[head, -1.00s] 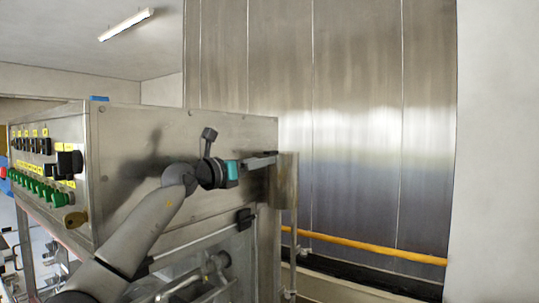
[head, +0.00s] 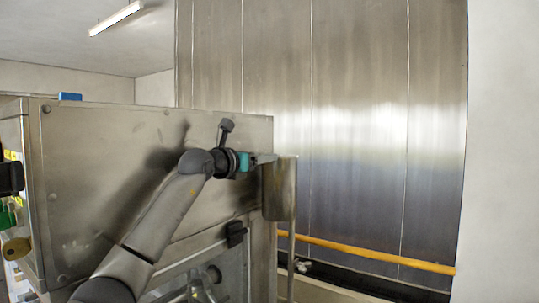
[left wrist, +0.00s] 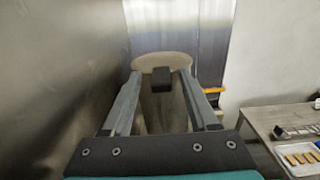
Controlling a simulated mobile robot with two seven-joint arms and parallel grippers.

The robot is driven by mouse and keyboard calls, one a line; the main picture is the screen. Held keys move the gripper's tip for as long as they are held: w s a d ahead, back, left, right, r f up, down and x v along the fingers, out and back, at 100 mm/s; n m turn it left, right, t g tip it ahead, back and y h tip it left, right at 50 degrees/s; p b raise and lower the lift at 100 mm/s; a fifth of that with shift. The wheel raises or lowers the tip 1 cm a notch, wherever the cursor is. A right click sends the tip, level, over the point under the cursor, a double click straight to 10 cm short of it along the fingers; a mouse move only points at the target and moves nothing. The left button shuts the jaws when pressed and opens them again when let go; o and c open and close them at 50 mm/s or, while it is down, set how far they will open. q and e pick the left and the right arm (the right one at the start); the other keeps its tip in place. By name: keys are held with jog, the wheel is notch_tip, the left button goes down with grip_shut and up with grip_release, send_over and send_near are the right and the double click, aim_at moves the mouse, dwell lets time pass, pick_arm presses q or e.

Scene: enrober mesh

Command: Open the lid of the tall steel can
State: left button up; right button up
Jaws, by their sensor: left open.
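The tall steel can (head: 280,190) stands upright at the right end of the steel machine in the head view. In the left wrist view its round, pale top lid (left wrist: 162,61) shows ahead, with a small black block (left wrist: 161,78) at the lid's near edge. My left gripper (left wrist: 160,74) is open, and its two fingers reach toward the lid on either side of the black block. In the head view the left gripper (head: 274,159) is at the can's top edge. I cannot tell whether a finger touches the can. The lid appears to lie on the can.
The steel machine cabinet (head: 85,160) stands close along my left arm. Behind the can are a tall steel wall (head: 355,120) and a yellow rail (head: 375,252). In the left wrist view a table (left wrist: 265,118) with a tray of bars (left wrist: 298,155) stands at the right.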

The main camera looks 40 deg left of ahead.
pick_arm(q)
jog(key=shift+w, duration=0.7)
jog(key=shift+s+r, duration=0.1)
jog(key=shift+s, duration=0.05)
jog(key=shift+c, duration=0.3)
grip_shut()
dwell(0.5)
